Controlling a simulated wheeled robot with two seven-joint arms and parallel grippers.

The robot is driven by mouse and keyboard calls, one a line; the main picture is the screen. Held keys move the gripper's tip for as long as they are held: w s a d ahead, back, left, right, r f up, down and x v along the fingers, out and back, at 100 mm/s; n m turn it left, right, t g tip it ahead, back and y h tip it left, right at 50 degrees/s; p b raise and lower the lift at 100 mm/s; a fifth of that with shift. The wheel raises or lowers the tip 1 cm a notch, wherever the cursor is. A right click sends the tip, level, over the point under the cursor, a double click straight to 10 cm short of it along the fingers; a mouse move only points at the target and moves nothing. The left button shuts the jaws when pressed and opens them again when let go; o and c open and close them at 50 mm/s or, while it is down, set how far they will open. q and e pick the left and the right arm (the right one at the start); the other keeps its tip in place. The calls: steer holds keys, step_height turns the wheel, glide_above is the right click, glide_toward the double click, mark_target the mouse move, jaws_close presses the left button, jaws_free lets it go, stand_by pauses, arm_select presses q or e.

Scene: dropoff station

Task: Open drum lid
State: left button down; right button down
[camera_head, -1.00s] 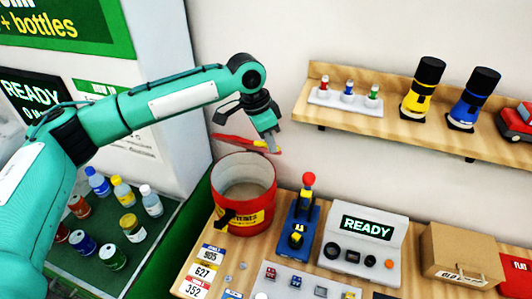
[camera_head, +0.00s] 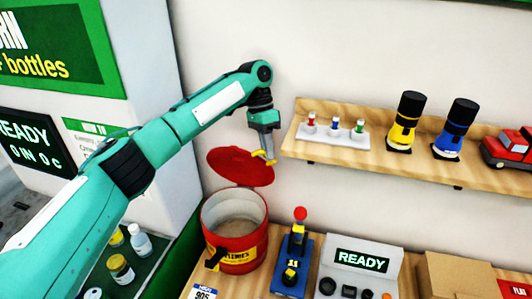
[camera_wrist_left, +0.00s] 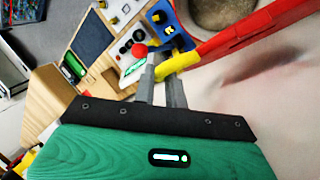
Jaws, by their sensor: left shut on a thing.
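A red drum (camera_head: 236,240) with a yellow label stands open on the wooden table, and its pale inside shows. Its red lid (camera_head: 238,168) is raised and tilted behind the drum's rim, against the wall side. My left gripper (camera_head: 266,158) is shut on the lid's yellow handle (camera_head: 262,155), above and right of the drum. In the left wrist view the two grey fingers close on the yellow handle (camera_wrist_left: 180,62), and the red lid (camera_wrist_left: 250,30) is seen nearly edge-on. My right gripper is not in view.
A blue stand with a red ball-topped lever (camera_head: 296,250) is close to the drum's right. A grey READY console (camera_head: 361,265) stands further right. A wooden wall shelf (camera_head: 400,160) holds vials, two dark-topped cylinders and a red toy truck. Bottles (camera_head: 138,243) stand in a green bin at left.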

arm_select(q)
steer(key=shift+w+r, duration=0.1)
steer(key=shift+w, duration=0.15)
stand_by(0.3)
steer(key=c, duration=1.5)
jaws_free()
steer(key=shift+o, duration=0.2)
steer(key=shift+r, duration=0.1)
steer(key=shift+r+b, duration=0.3)
steer(key=shift+b, duration=0.1)
step_height(320, 180, up, 19)
steer(key=shift+p, duration=0.3)
